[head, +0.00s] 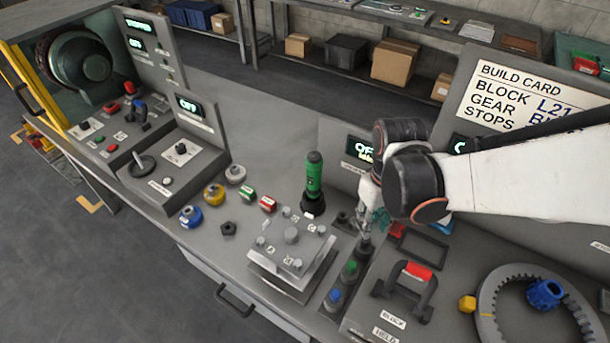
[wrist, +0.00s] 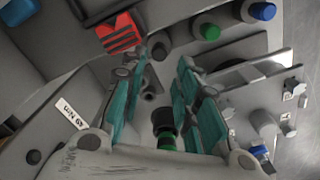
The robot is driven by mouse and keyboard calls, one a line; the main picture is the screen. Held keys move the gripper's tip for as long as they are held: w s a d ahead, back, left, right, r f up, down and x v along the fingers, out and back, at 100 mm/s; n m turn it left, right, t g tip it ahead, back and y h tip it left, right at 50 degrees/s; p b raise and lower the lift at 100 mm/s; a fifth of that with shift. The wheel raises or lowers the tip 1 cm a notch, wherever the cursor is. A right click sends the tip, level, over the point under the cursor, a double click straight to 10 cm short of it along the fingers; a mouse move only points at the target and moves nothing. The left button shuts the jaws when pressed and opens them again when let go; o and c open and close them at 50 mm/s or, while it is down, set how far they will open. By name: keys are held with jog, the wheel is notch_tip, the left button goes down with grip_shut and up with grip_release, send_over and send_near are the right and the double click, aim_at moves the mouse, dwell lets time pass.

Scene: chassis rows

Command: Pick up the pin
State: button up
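I cannot tell for sure which part is the pin. A short row of small upright cylinders stands in a dark strip: one with a blue top (head: 335,297), one with a green top (head: 350,268) and a grey one (head: 364,244) at the far end. The blue top (wrist: 262,11) and green top (wrist: 208,31) also show in the wrist view. My gripper (head: 373,222) points down over the far end of this row. In the wrist view its teal fingers (wrist: 162,68) are apart, with nothing held between them; the grey cylinder is near their tips.
A green-and-black upright tool (head: 314,178) stands left of my gripper. A plate fixture with posts (head: 291,237) is in front. A red-gripped handle (head: 418,270) and a ring gear (head: 487,300) are at the right. A display panel (head: 345,145) stands behind.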

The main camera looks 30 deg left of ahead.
aim_at(366, 241)
notch_tip(366, 241, down, 10)
jog(key=b, duration=0.5)
jog(key=shift+w+a+r+b, duration=0.1)
jog(key=shift+r+b, duration=0.15)
jog(key=shift+b, duration=0.15)
jog(key=shift+r, duration=0.1)
jog(key=shift+c, duration=0.3)
grip_shut()
